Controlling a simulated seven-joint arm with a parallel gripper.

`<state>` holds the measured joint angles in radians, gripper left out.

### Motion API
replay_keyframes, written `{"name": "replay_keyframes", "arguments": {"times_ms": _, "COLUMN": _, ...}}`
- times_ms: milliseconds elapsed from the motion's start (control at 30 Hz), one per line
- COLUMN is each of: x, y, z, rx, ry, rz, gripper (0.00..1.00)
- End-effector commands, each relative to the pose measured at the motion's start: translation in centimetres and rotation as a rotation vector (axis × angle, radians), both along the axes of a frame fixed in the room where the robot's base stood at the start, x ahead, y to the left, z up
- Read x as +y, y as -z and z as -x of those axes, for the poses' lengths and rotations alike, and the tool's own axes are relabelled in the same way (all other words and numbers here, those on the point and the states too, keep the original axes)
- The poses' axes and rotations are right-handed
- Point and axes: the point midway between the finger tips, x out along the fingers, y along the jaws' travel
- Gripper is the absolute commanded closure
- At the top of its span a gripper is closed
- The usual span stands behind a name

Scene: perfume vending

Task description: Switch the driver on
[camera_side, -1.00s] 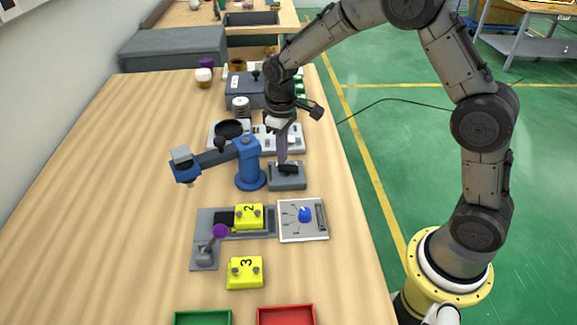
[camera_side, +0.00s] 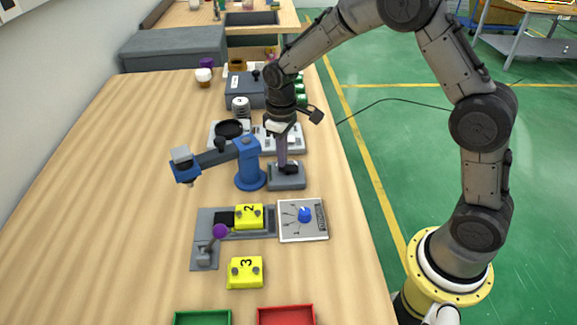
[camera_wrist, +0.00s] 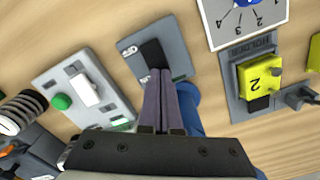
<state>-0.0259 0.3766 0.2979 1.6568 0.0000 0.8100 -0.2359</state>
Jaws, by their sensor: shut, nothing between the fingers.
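A small grey box (camera_side: 287,182) with a black switch (camera_side: 289,169) on top stands just right of the blue device's post. In the wrist view the grey box (camera_wrist: 174,58) and its black switch (camera_wrist: 153,52) lie straight ahead of my fingertips. My gripper (camera_side: 283,168) points down with its fingers shut and empty. The fingertips (camera_wrist: 160,73) are at the switch and overlap its edge; whether they touch it I cannot tell. The blue device (camera_side: 250,168) has an upright post and an arm reaching left to a grey-and-blue head (camera_side: 185,164).
A white dial panel (camera_side: 316,229) lies in front of the box, with a grey holder (camera_side: 207,219) bearing yellow block 2 (camera_side: 249,216) to its left. Yellow block 3 (camera_side: 245,272) is nearer. A white button panel (camera_side: 291,140) stands behind. The left tabletop is clear.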

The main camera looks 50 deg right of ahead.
Motion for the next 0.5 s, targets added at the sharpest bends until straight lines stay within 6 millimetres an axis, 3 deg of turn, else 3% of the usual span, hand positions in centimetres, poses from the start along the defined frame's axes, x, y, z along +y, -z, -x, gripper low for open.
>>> {"name": "replay_keyframes", "arguments": {"times_ms": 500, "x": -0.01, "y": 0.77, "z": 0.07, "rx": 0.002, "ry": 0.0, "rz": 0.001, "gripper": 1.0}}
